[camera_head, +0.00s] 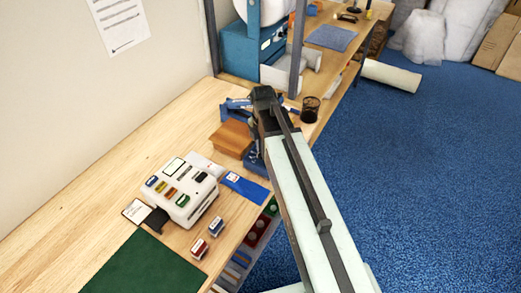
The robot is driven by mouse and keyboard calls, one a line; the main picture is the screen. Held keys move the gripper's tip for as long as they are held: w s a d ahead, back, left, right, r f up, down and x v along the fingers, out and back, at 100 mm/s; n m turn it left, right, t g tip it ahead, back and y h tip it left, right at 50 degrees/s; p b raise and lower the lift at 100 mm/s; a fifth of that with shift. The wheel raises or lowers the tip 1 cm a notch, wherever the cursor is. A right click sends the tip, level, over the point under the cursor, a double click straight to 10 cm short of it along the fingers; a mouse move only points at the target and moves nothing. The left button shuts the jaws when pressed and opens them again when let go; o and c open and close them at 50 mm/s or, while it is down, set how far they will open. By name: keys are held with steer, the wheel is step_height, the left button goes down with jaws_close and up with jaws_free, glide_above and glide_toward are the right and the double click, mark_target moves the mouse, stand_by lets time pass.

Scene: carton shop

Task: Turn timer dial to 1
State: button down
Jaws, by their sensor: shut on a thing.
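My gripper (264,97) is at the far end of my arm, over the back part of the bench, beside a blue device (238,107). Its dark wrist part shows from above and behind. The fingertips are hidden by the wrist and arm. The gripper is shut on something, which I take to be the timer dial. The dial and its marks are hidden, so its setting cannot be read. More blue parts of what may be the same device show on both sides of my arm.
A brown box (231,138) stands left of my arm. A white machine with coloured buttons (184,190), a blue card (244,187), small stamps (207,237) and a green mat (145,266) lie nearer. A dark mesh cup (310,109) stands right of the gripper. The bench's left side is clear.

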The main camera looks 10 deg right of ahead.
steer(key=shift+n, duration=0.6)
steer(key=c, duration=1.5)
jaws_free()
steer(key=shift+o, duration=0.2)
step_height(320, 180, up, 8)
steer(key=p, duration=0.8)
steer(key=shift+f, duration=0.15)
